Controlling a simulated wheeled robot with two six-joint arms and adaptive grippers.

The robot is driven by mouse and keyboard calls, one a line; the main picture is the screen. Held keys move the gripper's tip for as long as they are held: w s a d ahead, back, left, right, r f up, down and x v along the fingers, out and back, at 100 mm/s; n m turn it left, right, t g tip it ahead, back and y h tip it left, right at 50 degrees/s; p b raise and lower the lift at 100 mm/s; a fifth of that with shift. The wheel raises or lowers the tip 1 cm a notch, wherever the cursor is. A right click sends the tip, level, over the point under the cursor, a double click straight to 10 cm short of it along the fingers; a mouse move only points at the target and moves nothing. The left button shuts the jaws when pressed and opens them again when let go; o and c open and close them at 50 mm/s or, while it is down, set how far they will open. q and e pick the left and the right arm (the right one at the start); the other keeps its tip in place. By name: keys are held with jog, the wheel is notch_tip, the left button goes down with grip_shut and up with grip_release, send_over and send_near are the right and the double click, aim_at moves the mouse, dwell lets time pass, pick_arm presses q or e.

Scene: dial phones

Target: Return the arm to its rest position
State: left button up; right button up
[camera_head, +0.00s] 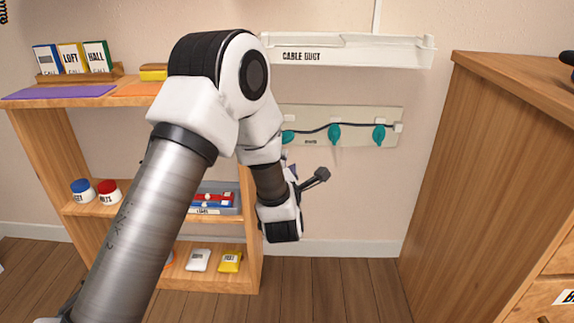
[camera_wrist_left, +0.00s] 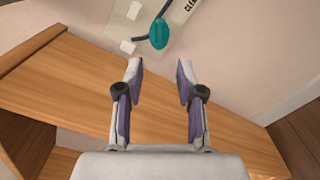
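My left arm (camera_head: 150,215) comes in from the lower left in the head view, bends at a raised elbow and hangs down in front of the shelf unit's right side. Its gripper is mostly hidden behind the wrist there. In the left wrist view my left gripper (camera_wrist_left: 159,72) is open, with nothing between its two fingers. Beyond the fingertips are a wooden shelf surface (camera_wrist_left: 85,90) and a teal clip (camera_wrist_left: 158,33) on a pale wall panel. My right gripper is in neither view.
The shelf unit (camera_head: 40,140) holds label cards (camera_head: 70,58), jars (camera_head: 107,192) and small boxes (camera_head: 198,260). A cable duct (camera_head: 350,51) and a panel with teal clips (camera_head: 334,134) are on the wall. A wooden cabinet (camera_head: 480,170) stands right, with open floor (camera_head: 340,285) between.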

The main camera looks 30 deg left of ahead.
pick_arm(q)
jog(key=shift+s, duration=0.1)
dwell(0.4)
jog(key=s+d+f+m+g+h+p, duration=0.2)
jog(key=s+d+f+m+g+p, duration=0.15)
jog(key=s+f, duration=0.3)
jog(key=s+d+f+m+g+h+p, duration=0.2)
jog(key=s+f+m+p, duration=0.15)
jog(key=s+f, duration=0.35)
jog(key=s+d+f+m+g+h+p, duration=0.2)
jog(key=s+f+m, duration=0.25)
jog(key=f, duration=0.45)
jog(key=s+d+f+m+g+h, duration=0.2)
jog(key=s+d+m+g, duration=0.15)
jog(key=s+m, duration=0.55)
jog(key=s+d+f+m+g+h, duration=0.1)
jog(key=s+d+f+m+g, duration=0.15)
jog(key=s+m+g, duration=0.45)
notch_tip(320, 180, up, 38)
jog(key=s+m+t+p, duration=0.2)
jog(key=p, duration=3.6)
jog(key=shift+t, duration=0.3)
